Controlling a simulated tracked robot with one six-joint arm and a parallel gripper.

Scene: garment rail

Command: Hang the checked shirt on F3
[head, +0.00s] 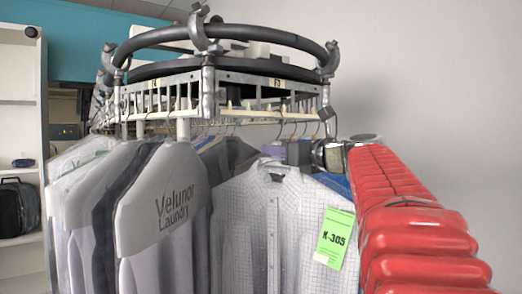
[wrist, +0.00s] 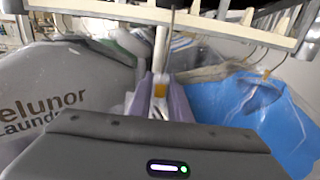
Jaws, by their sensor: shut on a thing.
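The white checked shirt (head: 265,225) hangs upright in front of the garment rail (head: 240,113) in the head view, with a green tag (head: 335,238) on its right side. My gripper (head: 273,151) is at the shirt's collar, just below the rail. In the wrist view its lavender fingers (wrist: 164,100) are shut around an orange piece (wrist: 160,90), which looks like the neck of the shirt's hanger. A thin dark hook (wrist: 172,18) rises above it towards the rail. I cannot tell whether the hook rests on the rail. A small pale label (head: 277,82), hard to read, is on the rail above.
Grey covered garments marked Velunor Laundry (head: 170,200) hang close on the left. A blue garment (wrist: 245,105) hangs close on the right in the wrist view. Several hangers hang along the rail. Shelves (head: 18,120) stand far left.

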